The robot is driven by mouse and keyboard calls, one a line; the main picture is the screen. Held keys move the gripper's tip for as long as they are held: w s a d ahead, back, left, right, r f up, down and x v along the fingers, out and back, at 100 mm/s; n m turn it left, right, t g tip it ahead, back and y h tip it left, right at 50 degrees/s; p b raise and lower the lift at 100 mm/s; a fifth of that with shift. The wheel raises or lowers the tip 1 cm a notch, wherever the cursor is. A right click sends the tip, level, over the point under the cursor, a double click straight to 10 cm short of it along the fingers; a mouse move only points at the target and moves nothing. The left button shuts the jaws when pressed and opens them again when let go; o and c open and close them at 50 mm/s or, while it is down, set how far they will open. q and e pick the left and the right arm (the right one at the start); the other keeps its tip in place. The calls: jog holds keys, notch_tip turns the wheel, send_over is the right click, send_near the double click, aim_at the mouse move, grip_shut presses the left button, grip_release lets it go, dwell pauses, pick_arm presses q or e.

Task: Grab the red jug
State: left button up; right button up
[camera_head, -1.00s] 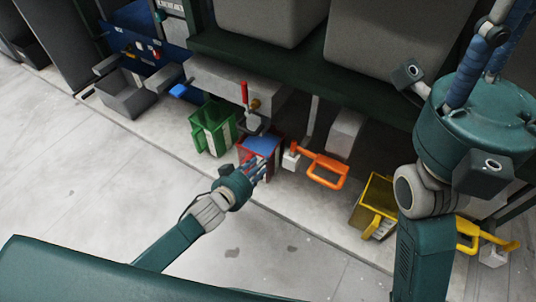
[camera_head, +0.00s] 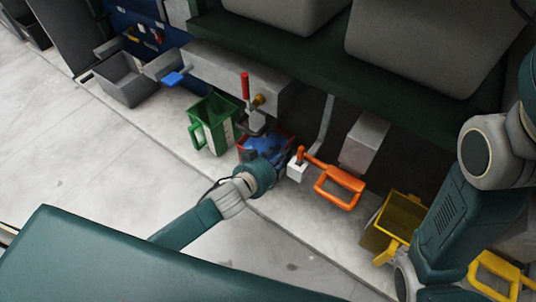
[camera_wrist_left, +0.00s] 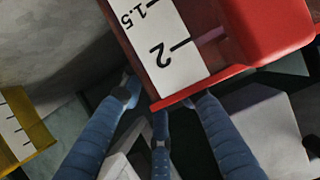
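The red jug (camera_head: 245,154) stands on the floor strip below the press, between the green jug and the orange handle. My left gripper (camera_head: 268,147) is at the jug and hides most of it in the head view. In the left wrist view the jug's red rim and white scale strip (camera_wrist_left: 165,45) are close, with a red part, perhaps its handle, at upper right. The left gripper's blue fingers (camera_wrist_left: 165,100) are spread apart. My right gripper is out of view.
The green jug (camera_head: 212,122) stands to the left and the yellow jug (camera_head: 398,222) to the right. An orange handle (camera_head: 340,187) and a red-handled clamp (camera_head: 245,87) are close by. A grey bin (camera_head: 127,82) is far left. Open floor lies in front.

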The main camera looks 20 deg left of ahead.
pick_arm(q)
jog(key=shift+r, duration=0.1)
grip_shut()
jog(key=shift+w+r, duration=0.1)
jog(key=shift+r, duration=0.05)
dwell(0.3)
